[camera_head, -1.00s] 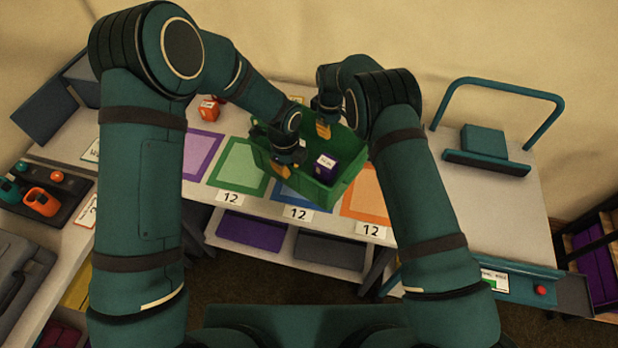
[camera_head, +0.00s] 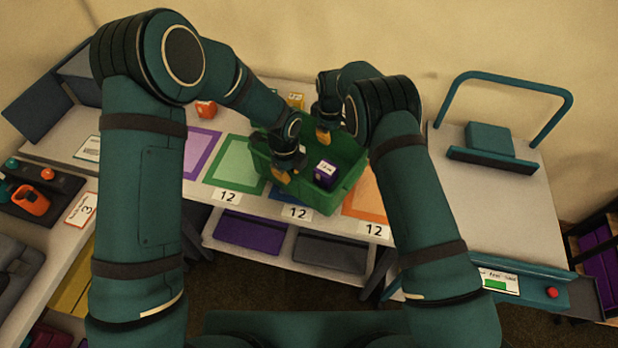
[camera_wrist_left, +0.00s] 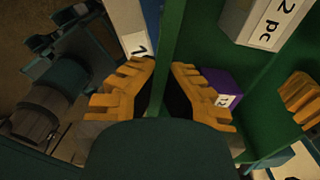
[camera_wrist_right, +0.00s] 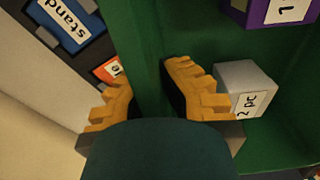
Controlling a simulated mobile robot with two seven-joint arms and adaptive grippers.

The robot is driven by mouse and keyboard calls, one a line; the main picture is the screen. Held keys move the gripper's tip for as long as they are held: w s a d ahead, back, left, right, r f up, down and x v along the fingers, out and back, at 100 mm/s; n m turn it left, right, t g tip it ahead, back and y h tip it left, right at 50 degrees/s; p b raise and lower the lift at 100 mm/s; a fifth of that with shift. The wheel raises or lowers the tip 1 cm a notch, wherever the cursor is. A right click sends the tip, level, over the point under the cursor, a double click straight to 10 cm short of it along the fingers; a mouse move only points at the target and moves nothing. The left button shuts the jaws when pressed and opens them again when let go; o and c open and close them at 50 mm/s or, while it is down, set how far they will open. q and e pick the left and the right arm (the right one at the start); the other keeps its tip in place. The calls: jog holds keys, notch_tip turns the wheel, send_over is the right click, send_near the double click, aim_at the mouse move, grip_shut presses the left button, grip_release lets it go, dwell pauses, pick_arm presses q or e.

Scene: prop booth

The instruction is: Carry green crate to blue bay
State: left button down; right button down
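The green crate (camera_head: 322,198) sits over the blue bay (camera_head: 367,187), which shows in part at its sides. I cannot tell whether its base touches the table. It holds a purple box (camera_head: 325,174) and a grey box (camera_wrist_right: 243,84). My left gripper (camera_head: 283,174) has its yellow fingers on either side of the crate's near-left wall, which also shows in the left wrist view (camera_wrist_left: 171,50). My right gripper (camera_head: 323,134) pinches the opposite, far wall, seen in the right wrist view (camera_wrist_right: 146,50). Both appear shut on the walls.
The green bay (camera_head: 234,160) and purple bay (camera_head: 200,150) lie left, the orange bay (camera_head: 368,205) right. An orange item (camera_head: 206,108) stands behind. A cart with a teal handle (camera_head: 485,190) is at the right. A side bench (camera_head: 60,250) is at the left.

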pick_arm(q)
jog(key=shift+f, duration=0.3)
pick_arm(e)
jog(key=shift+f, duration=0.3)
pick_arm(q)
jog(key=c, duration=1.1)
grip_release()
jog(key=shift+r, duration=0.15)
jog(key=shift+c, duration=0.2)
pick_arm(e)
jog(key=c, duration=1.1)
grip_release()
jog(key=shift+r, duration=0.15)
jog(key=shift+c, duration=0.2)
pick_arm(q)
notch_tip(320, 180, up, 12)
jog(key=shift+f, duration=0.1)
pick_arm(e)
notch_tip(320, 180, up, 12)
